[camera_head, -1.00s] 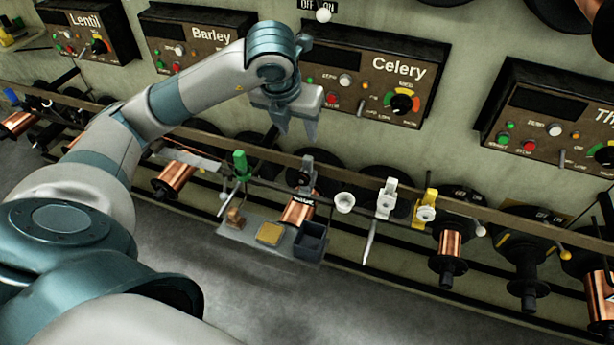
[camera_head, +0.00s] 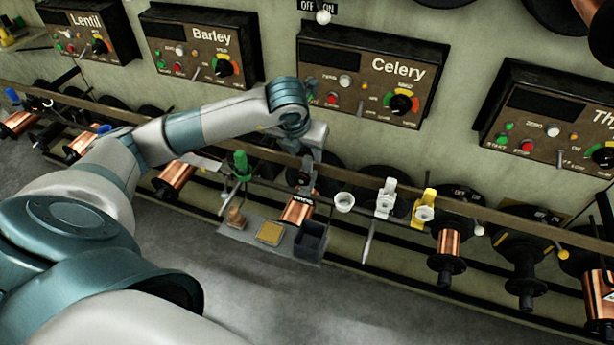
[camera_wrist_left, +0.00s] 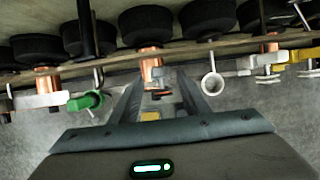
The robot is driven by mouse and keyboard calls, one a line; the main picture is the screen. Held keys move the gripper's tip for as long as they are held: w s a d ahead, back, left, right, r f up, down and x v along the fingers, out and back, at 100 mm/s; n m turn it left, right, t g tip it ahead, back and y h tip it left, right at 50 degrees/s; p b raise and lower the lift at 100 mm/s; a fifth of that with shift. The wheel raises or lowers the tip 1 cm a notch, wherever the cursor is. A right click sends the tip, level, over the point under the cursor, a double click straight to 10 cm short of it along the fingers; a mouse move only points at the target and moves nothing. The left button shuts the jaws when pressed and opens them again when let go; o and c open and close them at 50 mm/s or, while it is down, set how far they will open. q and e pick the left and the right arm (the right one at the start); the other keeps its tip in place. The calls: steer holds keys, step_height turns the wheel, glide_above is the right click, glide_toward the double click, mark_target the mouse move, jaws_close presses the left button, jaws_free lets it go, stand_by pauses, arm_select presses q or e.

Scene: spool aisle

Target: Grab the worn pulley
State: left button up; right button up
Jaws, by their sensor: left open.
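My left gripper (camera_head: 308,170) is open over the rail below the Celery panel. In the left wrist view its two fingers (camera_wrist_left: 158,82) reach toward a grey fitting (camera_wrist_left: 153,72) in front of a copper spool; the fitting appears between the fingers, not gripped. In the head view the gripper partly hides this grey fitting (camera_head: 304,190). A white ring-shaped guide (camera_head: 344,202), a white pulley bracket (camera_head: 386,197) and a yellow pulley bracket (camera_head: 424,208) sit to its right. I cannot tell from wear which is the worn pulley.
A grey tray (camera_head: 262,250) with a yellow pad and dark bin hangs below the rail (camera_head: 480,215). A green clamp (camera_head: 240,165) stands left of the gripper. Copper spools (camera_head: 449,243) line the rail. The Celery panel (camera_head: 372,75) is behind. The floor in front is clear.

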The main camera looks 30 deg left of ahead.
mark_target(307, 159)
arm_select(q)
steer(key=shift+p+x, duration=0.55)
steer(key=shift+x, duration=2.05)
steer(key=shift+a, duration=0.1)
jaws_close()
